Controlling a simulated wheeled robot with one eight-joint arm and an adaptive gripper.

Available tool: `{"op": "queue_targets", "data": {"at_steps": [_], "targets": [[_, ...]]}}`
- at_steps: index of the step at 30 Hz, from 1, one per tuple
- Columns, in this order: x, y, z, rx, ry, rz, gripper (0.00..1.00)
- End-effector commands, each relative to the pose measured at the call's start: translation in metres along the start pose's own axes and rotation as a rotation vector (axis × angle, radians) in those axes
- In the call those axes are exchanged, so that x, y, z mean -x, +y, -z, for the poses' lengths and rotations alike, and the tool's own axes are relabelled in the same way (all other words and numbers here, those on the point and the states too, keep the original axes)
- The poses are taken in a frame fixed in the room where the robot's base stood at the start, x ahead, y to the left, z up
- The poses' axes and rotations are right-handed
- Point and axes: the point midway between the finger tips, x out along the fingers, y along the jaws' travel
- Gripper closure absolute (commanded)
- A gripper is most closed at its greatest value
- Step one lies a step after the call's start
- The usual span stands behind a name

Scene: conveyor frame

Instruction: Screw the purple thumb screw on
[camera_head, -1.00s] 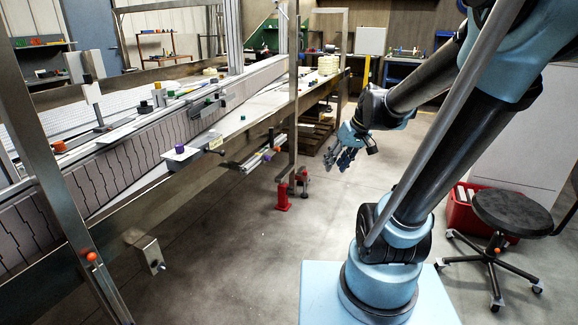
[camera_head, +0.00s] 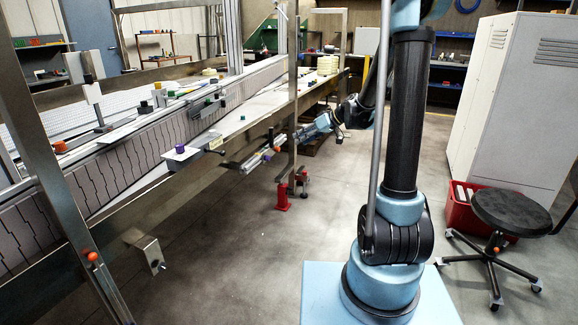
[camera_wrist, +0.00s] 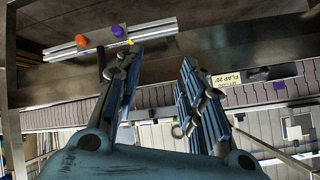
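A small purple knob (camera_wrist: 117,30) sits on a pale metal rail (camera_wrist: 60,52) in the wrist view, beside an orange knob (camera_wrist: 81,40). The head view shows this purple knob (camera_head: 268,156) at the conveyor's near side. Another purple piece (camera_head: 180,148) stands on a small white plate (camera_head: 186,156) further left. I cannot tell which purple piece is the thumb screw. My gripper (camera_wrist: 158,58) is open and empty, its fingers apart; the rail lies beyond the left finger. In the head view my gripper (camera_head: 305,132) is just right of the rail.
A "FLAP 20°" label (camera_wrist: 227,77) is right of my fingers in the wrist view. A steel post (camera_head: 293,100) stands close to my gripper. A red foot (camera_head: 283,196) is below on the floor. A stool (camera_head: 510,212) and red bin (camera_head: 462,208) are at right.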

Motion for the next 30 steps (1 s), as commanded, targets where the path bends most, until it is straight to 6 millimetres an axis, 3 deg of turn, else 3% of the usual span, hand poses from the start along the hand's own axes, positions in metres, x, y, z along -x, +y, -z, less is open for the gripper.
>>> {"op": "queue_targets", "data": {"at_steps": [6, 16, 30], "targets": [[-0.041, 0.03, 0.02, 0.077, 0.092, 0.054, 0.64], [-0.102, 0.07, 0.033, 0.187, 0.241, 0.117, 0.64], [-0.186, 0.119, 0.018, 0.33, 0.465, 0.167, 0.64]]}}
